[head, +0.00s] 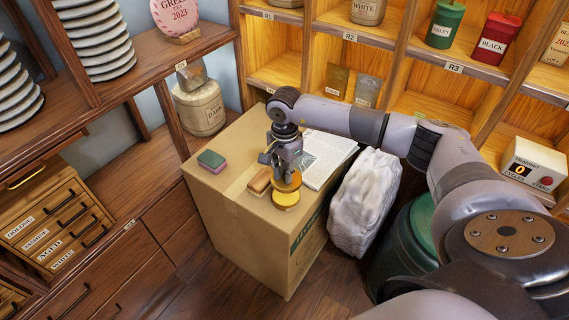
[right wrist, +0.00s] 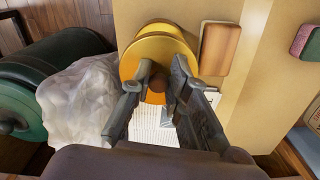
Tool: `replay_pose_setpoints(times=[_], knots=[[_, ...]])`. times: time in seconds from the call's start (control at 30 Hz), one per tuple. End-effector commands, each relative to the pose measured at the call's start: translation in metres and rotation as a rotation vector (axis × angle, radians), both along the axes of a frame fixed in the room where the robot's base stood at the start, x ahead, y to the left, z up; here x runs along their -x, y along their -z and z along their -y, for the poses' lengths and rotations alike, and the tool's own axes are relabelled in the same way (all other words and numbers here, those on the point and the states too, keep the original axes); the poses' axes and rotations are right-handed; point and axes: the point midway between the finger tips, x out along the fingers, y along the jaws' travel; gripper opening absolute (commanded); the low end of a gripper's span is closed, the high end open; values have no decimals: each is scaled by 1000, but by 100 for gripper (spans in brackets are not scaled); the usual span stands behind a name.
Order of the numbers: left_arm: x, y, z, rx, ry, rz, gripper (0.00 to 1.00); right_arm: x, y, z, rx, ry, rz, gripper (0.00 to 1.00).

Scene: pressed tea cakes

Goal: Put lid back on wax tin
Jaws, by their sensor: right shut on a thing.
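The round yellow wax tin (head: 285,203) stands on top of the cardboard box, near its front right edge. My right gripper (head: 286,177) points down over it and is shut on the yellow lid (head: 292,186). In the right wrist view the gripper (right wrist: 160,84) has its fingers around the lid's brown knob, and the lid (right wrist: 134,63) covers much of the tin (right wrist: 163,28). The lid sits over the tin but looks a little offset from it. I cannot tell whether they touch. My left gripper is not in view.
The cardboard box (head: 225,200) also bears a brown block (head: 259,181) close left of the tin, a green and pink sponge (head: 211,161) and a printed sheet (head: 325,158). A white plastic bag (head: 362,205) and a green bin (head: 405,245) stand to the right. Shelves surround the box.

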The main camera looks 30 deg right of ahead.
Motion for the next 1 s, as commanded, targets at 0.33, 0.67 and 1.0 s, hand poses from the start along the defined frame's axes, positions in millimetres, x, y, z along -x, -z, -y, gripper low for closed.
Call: replay_pose_setpoints(times=[0.33, 0.67, 1.0], knots=[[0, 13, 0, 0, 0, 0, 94, 0, 20, 0, -1, 5, -2, 0], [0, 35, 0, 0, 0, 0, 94, 0, 53, 0, -1, 3, 0, 0], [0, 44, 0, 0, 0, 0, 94, 0, 65, 0, -1, 3, 0, 0]])
